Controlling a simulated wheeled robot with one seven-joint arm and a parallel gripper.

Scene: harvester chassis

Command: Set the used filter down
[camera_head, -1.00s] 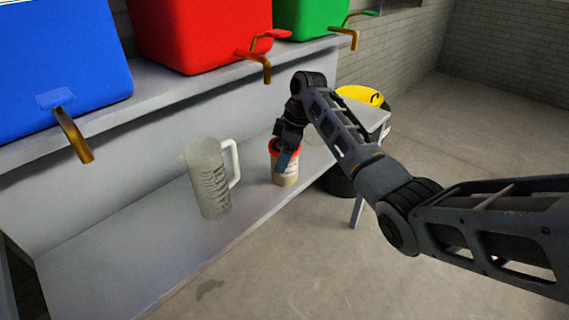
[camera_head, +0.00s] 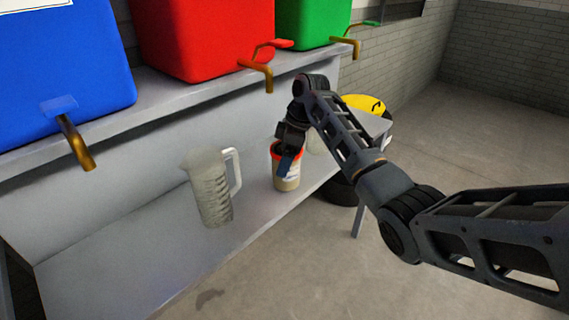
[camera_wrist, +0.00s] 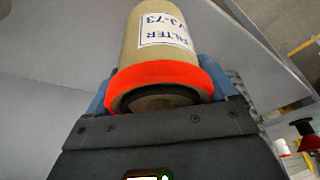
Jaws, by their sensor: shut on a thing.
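The used filter (camera_head: 287,173) is a tan cylinder with an orange-red end band and a white label. In the head view it is upright at the right part of the lower grey shelf (camera_head: 130,250); I cannot tell whether its base touches the shelf. My gripper (camera_head: 287,160) is shut on it near its orange end, from above. In the wrist view the filter (camera_wrist: 160,45) lies between the blue fingers, and its label reads "FILTER" and "VJ-73".
A clear measuring jug (camera_head: 210,190) with a white handle stands left of the filter. Blue (camera_head: 60,80), red (camera_head: 205,40) and green (camera_head: 312,20) containers with brass spouts sit on the upper shelf. A yellow-topped dark object (camera_head: 362,103) is behind my arm. The left lower shelf is clear.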

